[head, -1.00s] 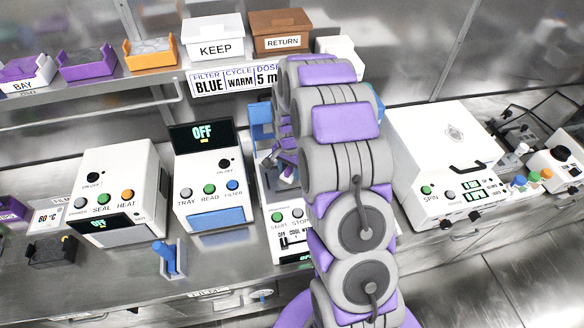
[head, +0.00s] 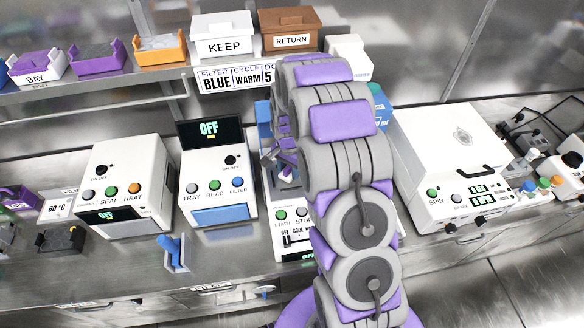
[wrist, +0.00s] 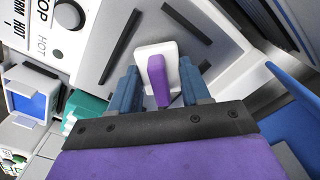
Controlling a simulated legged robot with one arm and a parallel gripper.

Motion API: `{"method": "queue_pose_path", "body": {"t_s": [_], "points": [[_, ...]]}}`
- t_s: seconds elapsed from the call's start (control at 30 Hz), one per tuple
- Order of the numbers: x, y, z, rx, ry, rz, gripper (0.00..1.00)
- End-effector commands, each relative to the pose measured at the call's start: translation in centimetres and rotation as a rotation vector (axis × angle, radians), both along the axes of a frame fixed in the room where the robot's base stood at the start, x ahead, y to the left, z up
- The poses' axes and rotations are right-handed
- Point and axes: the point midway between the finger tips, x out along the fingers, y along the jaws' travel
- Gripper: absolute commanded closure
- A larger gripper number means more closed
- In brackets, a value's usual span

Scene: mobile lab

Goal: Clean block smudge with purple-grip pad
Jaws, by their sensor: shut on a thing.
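The purple-grip pad (wrist: 157,80) has a white square base and an upright purple grip; in the wrist view it sits between the two blue-grey fingers of my gripper (wrist: 161,84). My gripper is shut on the purple grip, with the white base on the far side. The pad is over or against the pale top of the START/STOP machine (wrist: 200,52); I cannot tell if it touches. In the head view my arm hides much of this machine (head: 292,236), and my gripper (head: 284,160) shows small at its upper left. I cannot make out a smudge.
Dark slots (wrist: 186,22) mark the machine top. A blue upright part (wrist: 292,75) stands close at right in the wrist view. The READ machine (head: 213,181) is left of my arm, the SPIN machine (head: 445,150) right. Shelf bins (head: 160,50) stand behind.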

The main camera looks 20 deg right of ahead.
Motion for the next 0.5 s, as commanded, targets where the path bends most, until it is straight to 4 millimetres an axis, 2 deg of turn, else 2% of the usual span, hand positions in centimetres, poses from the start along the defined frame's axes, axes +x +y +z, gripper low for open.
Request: {"method": "queue_pose_path", "body": {"t_s": [0.17,0.43,0.47,0.5], "points": [[0.1,0.8,0.0,-0.001,0.0,0.0,0.78],[0.6,3.2,-0.2,-0.003,-0.001,0.001,0.76],[0.6,3.4,-0.2,-0.004,-0.001,0.001,0.81],[0.7,3.6,-0.2,-0.004,-0.001,0.001,0.81]]}}
